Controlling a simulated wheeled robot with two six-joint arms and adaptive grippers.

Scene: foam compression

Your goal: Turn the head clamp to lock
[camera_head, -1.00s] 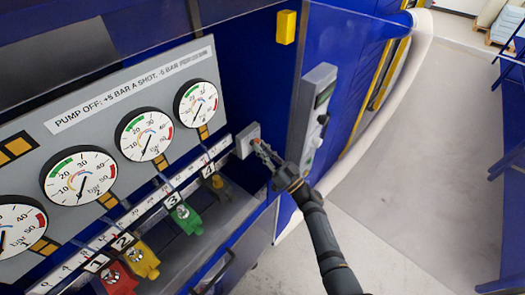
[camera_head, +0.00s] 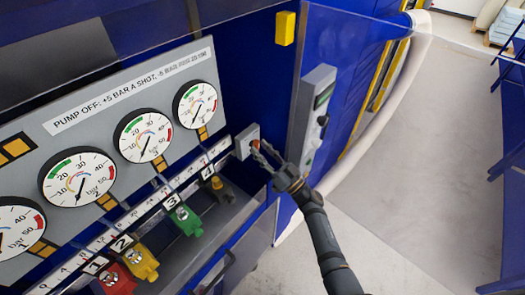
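A small grey box (camera_head: 243,143) with an orange-red knob (camera_head: 255,144) is fixed at the right end of the gauge panel. No label shows on it, so I cannot tell whether this is the head clamp. My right gripper (camera_head: 262,150) comes up from the lower right, with its fingertips at the knob. Its two dark fingers stand apart with a gap between them. I cannot tell whether they touch the knob. My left gripper is not in view.
Several round gauges (camera_head: 144,136) line the grey panel (camera_head: 100,113). Below are red (camera_head: 116,280), yellow (camera_head: 142,262), green (camera_head: 186,220) and dark (camera_head: 222,190) valve handles. A grey control box (camera_head: 316,118) stands close to my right gripper. Floor (camera_head: 400,190) is clear at right.

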